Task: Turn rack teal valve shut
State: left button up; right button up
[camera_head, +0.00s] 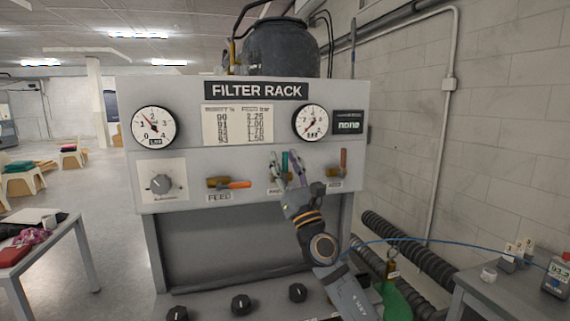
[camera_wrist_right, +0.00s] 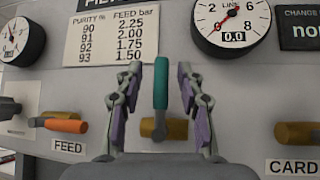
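The teal valve handle (camera_head: 285,160) stands upright on the middle valve of the filter rack (camera_head: 250,195). In the right wrist view the teal handle (camera_wrist_right: 160,84) rises in front of its brass valve body (camera_wrist_right: 176,129). My right gripper (camera_head: 286,164) is at this valve, its fingers open. In the right wrist view its purple-padded fingers (camera_wrist_right: 160,105) stand one on each side of the handle, with a visible gap on both sides. The middle valve's label is mostly hidden by the gripper. My left gripper is not in view.
The FEED valve's orange handle (camera_head: 238,184) points sideways at the left. Another valve's orange-brown handle (camera_head: 343,158) stands upright close at the right. Gauges (camera_head: 153,127) and a knob (camera_head: 160,184) are on the panel. A side table (camera_head: 500,293) stands at the right.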

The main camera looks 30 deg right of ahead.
jog(key=shift+f, duration=0.2)
jog(key=shift+s+f, duration=0.2)
jog(key=shift+f, duration=0.05)
jog(key=v, duration=1.1)
jog(key=shift+s+h, duration=0.1)
jog(key=shift+h, duration=0.2)
